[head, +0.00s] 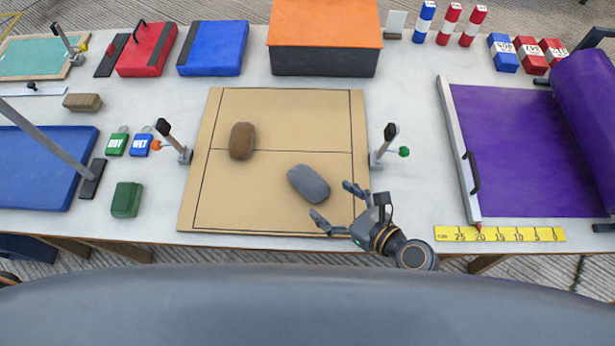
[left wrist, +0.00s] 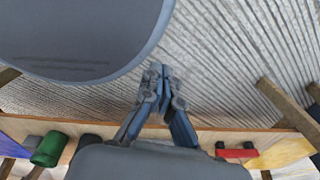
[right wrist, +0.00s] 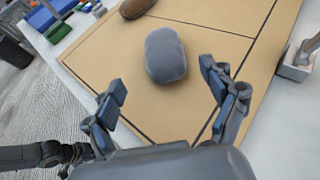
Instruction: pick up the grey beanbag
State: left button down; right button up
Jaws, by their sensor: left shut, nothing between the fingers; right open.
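The grey beanbag (head: 309,183) is a rounded oblong lying on the tan board (head: 280,105), in its lower right part. My right gripper (head: 334,203) is open and empty, just to the right of and below the beanbag in the head view. In the right wrist view the beanbag (right wrist: 165,55) lies ahead, beyond the open fingertips (right wrist: 168,78) and apart from them. My left gripper (left wrist: 160,72) is shut and empty in the left wrist view, over the ribbed floor; it does not show in the head view.
A brown beanbag (head: 242,141) lies on the board's left part. Clamp posts stand at the board's left (head: 176,143) and right (head: 386,147) edges. A black box with an orange top (head: 325,22) is behind. A purple mat (head: 515,150) lies right. The board's lower left is clear.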

aim_at(318, 190)
jog(key=x, duration=0.3)
jog(key=shift+w+a, duration=0.1)
jog(key=shift+a, duration=0.05)
jog(key=shift+x, duration=1)
jog(key=x, duration=0.3)
jog(key=shift+w+f, duration=0.1)
jog(key=shift+w, duration=0.35)
jog(key=shift+w+a+f, duration=0.1)
jog(key=shift+w, duration=0.05)
jog(key=shift+c, duration=0.8)
jog(key=c, duration=0.7)
grip_shut()
pick_arm(q)
jog(key=shift+s+a+r, duration=0.1)
jog(key=shift+s, duration=0.2)
